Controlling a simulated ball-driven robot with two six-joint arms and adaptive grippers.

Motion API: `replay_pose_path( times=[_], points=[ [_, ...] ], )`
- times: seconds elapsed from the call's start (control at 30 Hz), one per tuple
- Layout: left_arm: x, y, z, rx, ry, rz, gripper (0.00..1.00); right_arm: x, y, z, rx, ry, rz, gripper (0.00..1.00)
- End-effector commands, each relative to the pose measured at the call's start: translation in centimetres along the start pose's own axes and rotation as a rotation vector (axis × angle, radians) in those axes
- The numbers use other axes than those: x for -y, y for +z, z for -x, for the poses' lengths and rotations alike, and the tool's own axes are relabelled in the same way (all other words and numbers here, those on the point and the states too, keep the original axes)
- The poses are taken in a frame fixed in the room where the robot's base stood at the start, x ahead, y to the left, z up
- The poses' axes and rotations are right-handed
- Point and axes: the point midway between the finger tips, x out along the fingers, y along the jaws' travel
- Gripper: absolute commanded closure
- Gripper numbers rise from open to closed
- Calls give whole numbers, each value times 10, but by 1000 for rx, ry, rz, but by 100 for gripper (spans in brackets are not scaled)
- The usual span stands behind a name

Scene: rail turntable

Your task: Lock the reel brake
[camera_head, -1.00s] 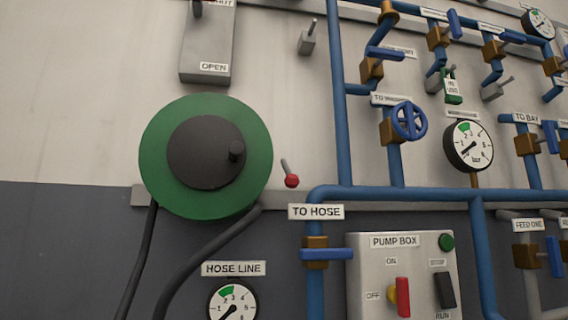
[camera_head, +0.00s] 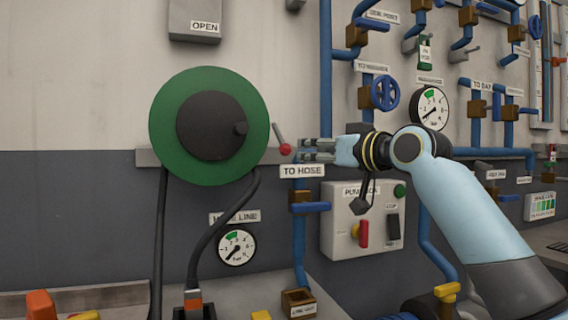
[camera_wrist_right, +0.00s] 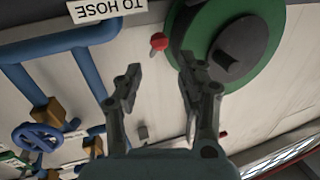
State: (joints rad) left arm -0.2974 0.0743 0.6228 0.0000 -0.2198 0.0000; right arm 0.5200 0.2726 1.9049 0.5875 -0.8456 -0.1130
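The hose reel is a green disc (camera_head: 165,125) with a black hub (camera_head: 205,125) on the wall in the head view. Beside its right edge is the brake lever, a thin grey rod with a red ball (camera_head: 285,149) at its lower end. My right gripper (camera_head: 306,150) is just right of the red ball, pointing left at it, above the TO HOSE label (camera_head: 302,171). In the right wrist view my right gripper (camera_wrist_right: 160,72) is open, its fingers apart and empty. The red ball (camera_wrist_right: 159,41) shows beyond the fingertips, between them. My left gripper is not in view.
Blue pipes (camera_head: 326,60) with valves run right of the reel. The pump box (camera_head: 340,235) is below my right arm. The hose line gauge (camera_head: 236,247) and black hoses (camera_head: 160,240) are below the reel. The wall left of the reel is bare.

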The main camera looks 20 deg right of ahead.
Motion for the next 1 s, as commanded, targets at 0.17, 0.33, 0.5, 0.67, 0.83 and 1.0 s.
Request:
replay_pose_path(
  times=[0.17, 0.33, 0.5, 0.67, 0.83, 1.0],
  points=[
    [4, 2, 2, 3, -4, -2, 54, 0, -6, -19, -9, -2, -4, 61],
    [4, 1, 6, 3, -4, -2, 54, 1, -6, -53, -8, -3, -4, 61],
    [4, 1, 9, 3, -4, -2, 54, 1, -6, -85, -8, -2, -2, 61],
    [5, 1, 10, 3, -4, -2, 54, 0, -5, -102, -8, -1, -1, 61],
    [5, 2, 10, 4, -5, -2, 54, 0, -4, -108, -7, -1, 1, 61],
    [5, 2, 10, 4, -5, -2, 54, 0, -4, -108, -7, -1, 1, 61]
  ],
)
